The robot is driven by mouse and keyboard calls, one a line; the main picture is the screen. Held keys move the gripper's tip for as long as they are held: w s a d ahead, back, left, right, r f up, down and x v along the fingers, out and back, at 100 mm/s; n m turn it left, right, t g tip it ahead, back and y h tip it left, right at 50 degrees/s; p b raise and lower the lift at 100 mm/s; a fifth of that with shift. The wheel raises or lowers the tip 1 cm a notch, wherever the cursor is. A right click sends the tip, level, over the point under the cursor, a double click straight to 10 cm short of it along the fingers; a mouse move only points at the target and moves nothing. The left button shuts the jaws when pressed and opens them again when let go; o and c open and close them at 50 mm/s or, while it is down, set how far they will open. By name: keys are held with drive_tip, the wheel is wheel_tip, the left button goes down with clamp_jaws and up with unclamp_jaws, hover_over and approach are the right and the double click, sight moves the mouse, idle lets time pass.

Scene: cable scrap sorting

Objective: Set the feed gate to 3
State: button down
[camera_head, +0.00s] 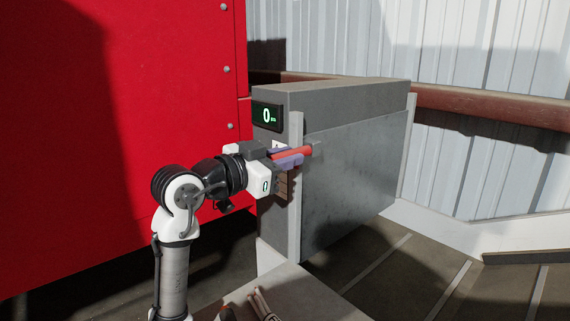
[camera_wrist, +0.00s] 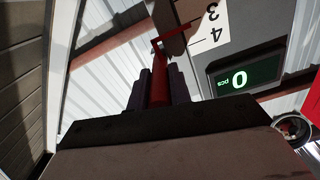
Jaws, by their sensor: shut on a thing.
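The feed gate's red handle (camera_head: 305,151) sticks out beside the grey machine cabinet. My gripper (camera_head: 288,158) is shut on the handle, its purple fingers on either side. In the wrist view the red handle (camera_wrist: 158,90) stands between my fingers, and a thin red bracket (camera_wrist: 170,45) rises from it toward a white scale plate (camera_wrist: 208,22). The plate shows the figures 3 and 4, upside down. The bracket lies close to the scale; which mark it meets cannot be told. In the head view my gripper hides most of the scale.
A green display (camera_head: 267,116) on the cabinet reads 0 pcs. A large grey panel (camera_head: 350,175) extends right of the gripper, behind a pale upright post (camera_head: 295,215). A red wall (camera_head: 110,120) stands at left. A grey surface (camera_head: 300,298) lies below my arm.

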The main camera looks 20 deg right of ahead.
drive_tip(key=c, duration=1.3)
unclamp_jaws()
drive_tip(key=shift+a+f, duration=0.1)
drive_tip(key=b+v, duration=0.3)
drive_tip(key=v, duration=1)
drive_tip(key=shift+s+a+b, duration=0.15)
drive_tip(key=shift+a+b, duration=0.2)
